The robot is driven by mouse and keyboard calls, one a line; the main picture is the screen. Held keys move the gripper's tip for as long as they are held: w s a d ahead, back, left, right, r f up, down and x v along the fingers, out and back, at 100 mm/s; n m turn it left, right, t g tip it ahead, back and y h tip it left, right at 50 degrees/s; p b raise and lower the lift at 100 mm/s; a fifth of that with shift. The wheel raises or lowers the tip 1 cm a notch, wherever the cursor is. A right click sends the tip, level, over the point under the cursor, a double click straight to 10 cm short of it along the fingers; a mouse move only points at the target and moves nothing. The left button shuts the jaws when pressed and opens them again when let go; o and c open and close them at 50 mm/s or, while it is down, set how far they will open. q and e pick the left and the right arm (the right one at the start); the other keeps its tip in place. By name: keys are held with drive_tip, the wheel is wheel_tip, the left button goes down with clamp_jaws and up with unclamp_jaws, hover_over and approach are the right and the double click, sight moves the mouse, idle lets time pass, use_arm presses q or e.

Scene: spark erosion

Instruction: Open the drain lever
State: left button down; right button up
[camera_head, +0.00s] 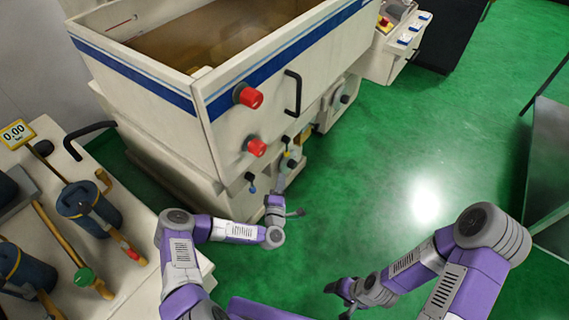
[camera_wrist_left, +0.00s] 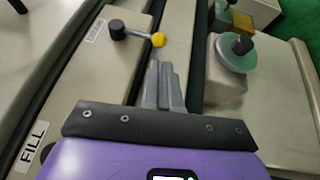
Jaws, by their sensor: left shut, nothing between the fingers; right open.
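The drain lever has a black pivot (camera_wrist_left: 117,29) and a thin rod ending in a yellow ball (camera_wrist_left: 158,40), beside a label that appears to read DRAIN. The rod points right in the left wrist view. In the head view its yellow ball (camera_head: 291,163) is small on the machine's front. My left gripper (camera_head: 282,174) is just below it; in the left wrist view its shut, empty fingers (camera_wrist_left: 155,66) end close to the ball, with a small gap in the picture. My right gripper (camera_head: 342,296) is open and empty, low over the green floor, away from the machine.
The machine tank (camera_head: 160,90) has red knobs (camera_head: 249,97) and a black handle (camera_head: 293,93). A FILL label (camera_wrist_left: 33,147) and a round grey-green knob (camera_wrist_left: 235,52) are near the left gripper. A tool bench (camera_head: 130,285) stands left. Open floor (camera_head: 400,150) lies right.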

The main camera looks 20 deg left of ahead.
use_arm(q)
drive_tip(key=w, duration=0.7)
drive_tip(key=shift+w+a+r, duration=0.4)
drive_tip(key=shift+a+r, duration=0.05)
drive_tip(key=shift+f, duration=0.1)
